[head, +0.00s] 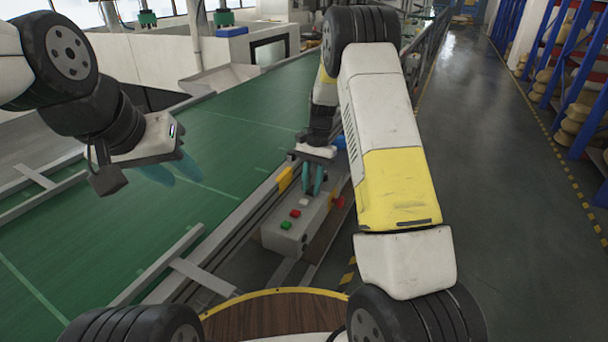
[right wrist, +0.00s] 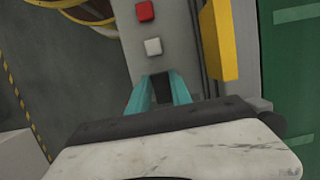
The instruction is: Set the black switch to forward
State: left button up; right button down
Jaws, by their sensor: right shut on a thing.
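The grey control box (head: 281,240) stands beside the conveyor, with a green button (head: 285,225), a red button (head: 295,213) and a white button (head: 304,202) in a row on top. My right gripper (head: 313,188) is over the far end of this row, its teal fingers pointing down at the box. In the right wrist view, the fingers are shut on a dark piece, the black switch (right wrist: 162,88), beyond the white button (right wrist: 152,47). The fingers hide most of the switch, and its setting cannot be told. My left gripper (head: 182,173) is open and empty above the green belt.
The green conveyor belt (head: 232,133) runs along the box's left side. A yellow block (head: 285,178) sits on the rail beside the box, close to my right gripper. A red knob (head: 338,202) sticks out at the box's right side. The grey floor to the right is clear.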

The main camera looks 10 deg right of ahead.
dwell(0.3)
jog(key=c, duration=1.2)
grip_release()
jog(key=shift+o, duration=0.2)
jog(key=shift+w+r, duration=0.1)
jog(key=shift+r, duration=0.05)
jog(key=v, duration=0.7)
jog(key=shift+w+d, duration=0.1)
jog(key=shift+r, duration=0.2)
